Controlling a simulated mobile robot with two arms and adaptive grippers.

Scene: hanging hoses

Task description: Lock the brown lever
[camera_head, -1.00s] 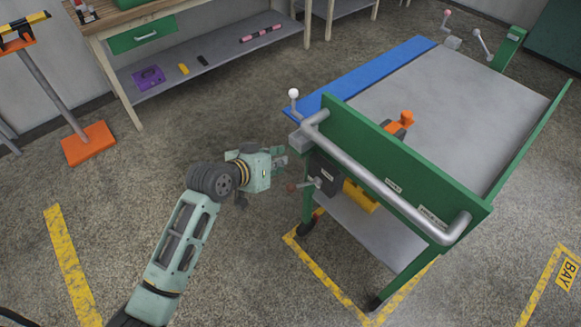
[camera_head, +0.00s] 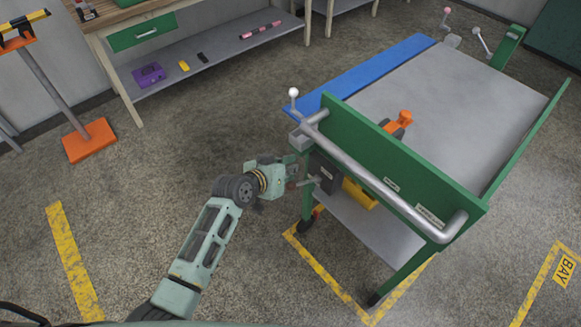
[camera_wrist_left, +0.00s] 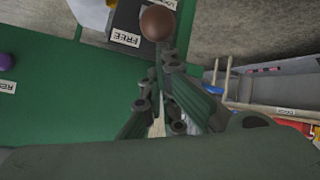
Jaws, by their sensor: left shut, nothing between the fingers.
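The brown lever's round brown knob (camera_wrist_left: 157,22) shows at the top of the left wrist view, just beyond my fingertips; contact cannot be judged. It sits by a dark plate (camera_wrist_left: 127,18) with a "FREE" label and a second label cut off by the frame edge. In the head view this dark plate (camera_head: 325,171) is on the near left corner of the green cart, and my gripper hides the knob. My left gripper (camera_head: 297,164) is shut and empty, beside the cart's corner; it also shows in the left wrist view (camera_wrist_left: 168,66). My right gripper is not in view.
The green cart has a grey handle bar (camera_head: 385,190) above the plate and a white-knobbed lever (camera_head: 293,93) at its corner. A purple knob (camera_wrist_left: 6,62) shows left in the wrist view. A workbench shelf (camera_head: 225,55) stands behind. Floor left of the cart is clear.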

